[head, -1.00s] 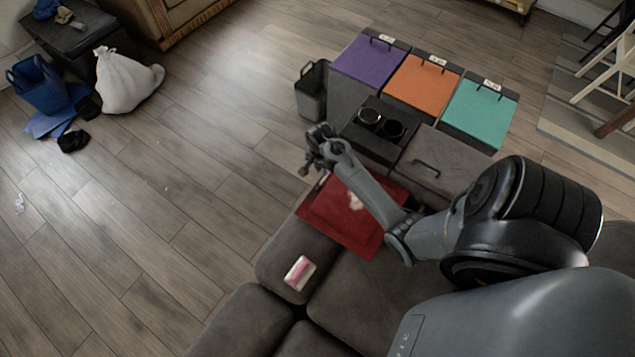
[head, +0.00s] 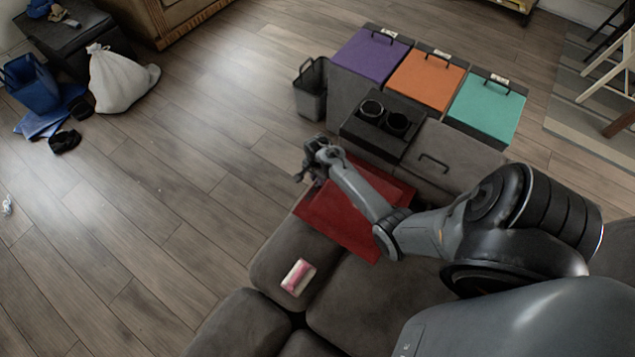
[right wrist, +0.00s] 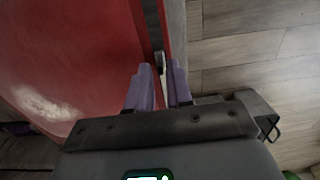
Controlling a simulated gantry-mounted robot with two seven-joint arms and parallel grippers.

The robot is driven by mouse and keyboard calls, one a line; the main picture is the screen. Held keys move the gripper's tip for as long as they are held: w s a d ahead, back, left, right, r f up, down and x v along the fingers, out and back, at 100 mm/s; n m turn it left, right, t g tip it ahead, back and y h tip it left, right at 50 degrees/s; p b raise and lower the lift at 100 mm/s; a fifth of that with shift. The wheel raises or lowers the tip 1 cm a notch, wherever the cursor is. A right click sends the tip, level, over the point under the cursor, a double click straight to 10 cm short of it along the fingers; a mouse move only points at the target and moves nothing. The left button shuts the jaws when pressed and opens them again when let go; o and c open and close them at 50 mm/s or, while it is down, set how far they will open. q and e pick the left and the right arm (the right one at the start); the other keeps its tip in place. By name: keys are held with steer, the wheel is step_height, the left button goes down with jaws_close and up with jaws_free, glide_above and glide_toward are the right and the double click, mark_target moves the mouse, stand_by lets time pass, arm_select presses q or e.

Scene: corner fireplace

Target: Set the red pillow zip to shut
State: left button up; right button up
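The red pillow (head: 345,236) lies flat on the grey sofa, partly under my right arm. In the right wrist view its red cloth (right wrist: 75,50) fills the left, with a pale patch on it. A dark zip band (right wrist: 151,22) runs along its edge, and a grey zip pull (right wrist: 158,64) stands near my fingertips. My right gripper (head: 304,176) is at the pillow's left edge. In the wrist view its two purple fingers (right wrist: 161,72) are close together around the pull, seemingly shut on it. The far end of the zip is hidden. My left gripper is not in view.
A pink and white item (head: 298,278) lies on the sofa (head: 275,258) near the pillow. A cup-holder console (head: 383,130) and purple, orange and teal lidded boxes stand behind. A grey bin (head: 311,92) is beside them. The wooden floor (head: 170,200) to the left is mostly clear.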

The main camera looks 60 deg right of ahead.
steer(key=shift+f+b, duration=0.3)
steer(key=shift+f, duration=0.7)
steer(key=shift+c, duration=0.3)
jaws_close()
stand_by(0.5)
